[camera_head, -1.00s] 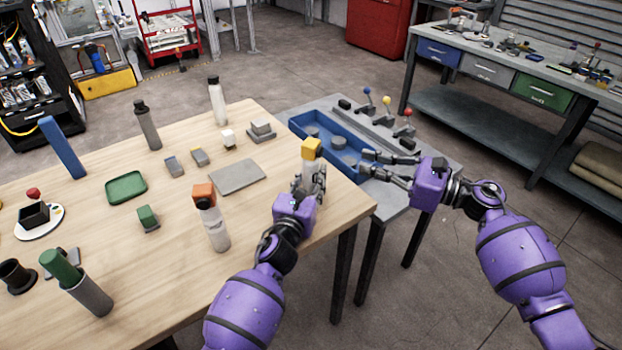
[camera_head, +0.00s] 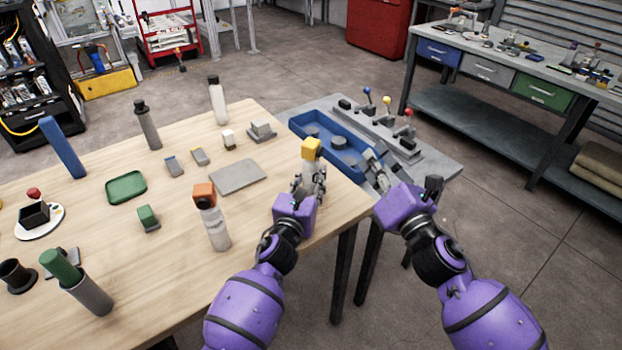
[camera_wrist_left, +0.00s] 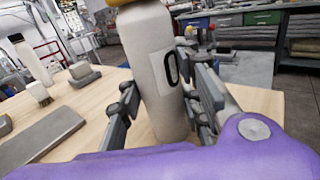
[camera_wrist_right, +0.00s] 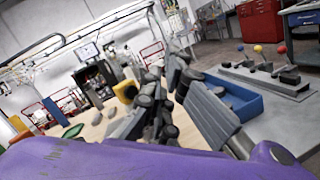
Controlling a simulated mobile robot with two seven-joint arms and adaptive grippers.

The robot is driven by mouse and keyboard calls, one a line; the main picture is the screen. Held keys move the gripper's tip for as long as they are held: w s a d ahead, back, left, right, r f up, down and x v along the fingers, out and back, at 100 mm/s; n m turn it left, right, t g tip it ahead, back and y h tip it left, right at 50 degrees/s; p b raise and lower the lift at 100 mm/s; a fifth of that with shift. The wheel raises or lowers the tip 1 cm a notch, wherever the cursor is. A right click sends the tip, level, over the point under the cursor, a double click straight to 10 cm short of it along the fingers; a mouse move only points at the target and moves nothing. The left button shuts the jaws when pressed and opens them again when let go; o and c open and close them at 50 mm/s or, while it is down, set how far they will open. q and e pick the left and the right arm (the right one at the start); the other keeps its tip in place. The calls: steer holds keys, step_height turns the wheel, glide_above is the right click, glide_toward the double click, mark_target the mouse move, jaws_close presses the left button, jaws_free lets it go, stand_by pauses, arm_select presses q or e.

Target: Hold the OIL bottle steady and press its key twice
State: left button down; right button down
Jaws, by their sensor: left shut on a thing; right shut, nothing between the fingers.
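A white bottle (camera_head: 309,172) with a yellow head (camera_head: 312,148) stands upright near the right edge of the wooden table. In the left wrist view the bottle (camera_wrist_left: 152,70) shows part of a label with a dark letter "O"; the rest is turned away. My left gripper (camera_head: 311,184) is shut around the bottle's body, one finger on each side. The yellow head is clear of the fingers. My right gripper (camera_head: 374,162) is shut and empty, to the right of the bottle and apart from it, over the blue tray's near right end. It also shows in the right wrist view (camera_wrist_right: 165,68).
A white bottle with an orange head (camera_head: 212,225) stands left of my left arm. A grey plate (camera_head: 238,177) lies behind it. The blue tray (camera_head: 325,136) and coloured levers (camera_head: 388,101) are on the grey side table. Open floor lies to the right.

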steer(key=w+a, duration=0.4)
steer(key=a, duration=0.3)
steer(key=shift+a+f, duration=0.15)
steer(key=shift+f, duration=0.05)
steer(key=shift+w+a, duration=0.1)
steer(key=shift+w, duration=0.05)
stand_by(1.4)
steer(key=shift+w+a, duration=0.15)
steer(key=shift+a, duration=0.15)
steer(key=shift+d, duration=0.1)
steer(key=shift+s+d, duration=0.2)
steer(key=shift+d, duration=0.15)
steer(key=shift+s+d, duration=0.45)
steer(key=shift+d, duration=0.45)
steer(key=shift+s+d, duration=0.4)
steer(key=shift+d, duration=0.5)
steer(key=shift+s+d, duration=0.45)
steer(key=shift+d, duration=0.45)
